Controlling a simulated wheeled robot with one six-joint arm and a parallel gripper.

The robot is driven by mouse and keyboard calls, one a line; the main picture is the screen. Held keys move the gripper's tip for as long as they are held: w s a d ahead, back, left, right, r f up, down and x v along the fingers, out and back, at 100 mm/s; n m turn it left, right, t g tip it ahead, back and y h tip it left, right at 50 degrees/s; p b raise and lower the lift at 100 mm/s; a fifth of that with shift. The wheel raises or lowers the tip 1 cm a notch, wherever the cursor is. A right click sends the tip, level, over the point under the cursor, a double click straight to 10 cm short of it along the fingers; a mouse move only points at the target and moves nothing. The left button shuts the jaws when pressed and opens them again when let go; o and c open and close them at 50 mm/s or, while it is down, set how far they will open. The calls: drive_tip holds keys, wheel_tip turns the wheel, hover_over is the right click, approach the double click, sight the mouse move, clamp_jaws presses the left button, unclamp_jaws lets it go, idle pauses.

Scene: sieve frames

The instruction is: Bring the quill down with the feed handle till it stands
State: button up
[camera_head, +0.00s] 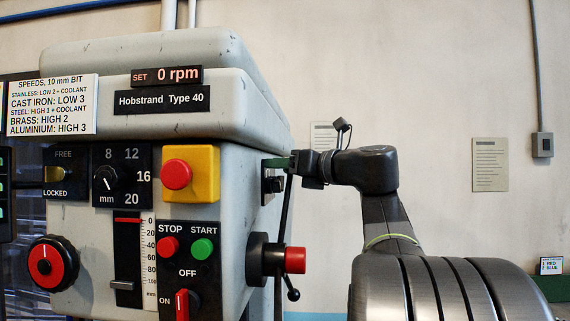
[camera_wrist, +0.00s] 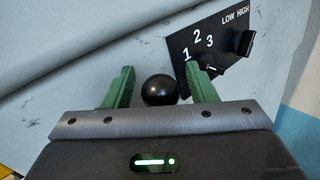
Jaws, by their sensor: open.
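The feed handle (camera_head: 265,258) is a dark hub with a red end cap on the drill head's right side. One spoke rises to my gripper (camera_head: 278,163); another, ball-tipped, points down. In the wrist view, a black ball knob (camera_wrist: 160,90) sits between the green fingers of my gripper (camera_wrist: 161,76). The fingers are open, with gaps to either side of the ball. The depth scale (camera_head: 148,262) runs down from 0, and its red pointer (camera_head: 127,220) stands at about 0. The quill itself is out of view.
The speed selector plate (camera_wrist: 208,45) with its dark lever lies just beyond the right finger. The front has STOP (camera_head: 168,247) and START (camera_head: 202,249) buttons, a red button on yellow (camera_head: 177,174) and a FREE/LOCKED switch (camera_head: 56,174). The display (camera_head: 167,76) reads 0 rpm.

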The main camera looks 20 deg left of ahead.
clamp_jaws()
idle(0.3)
drive_tip(key=shift+s+b, duration=0.15)
drive_tip(key=shift+b, duration=0.2)
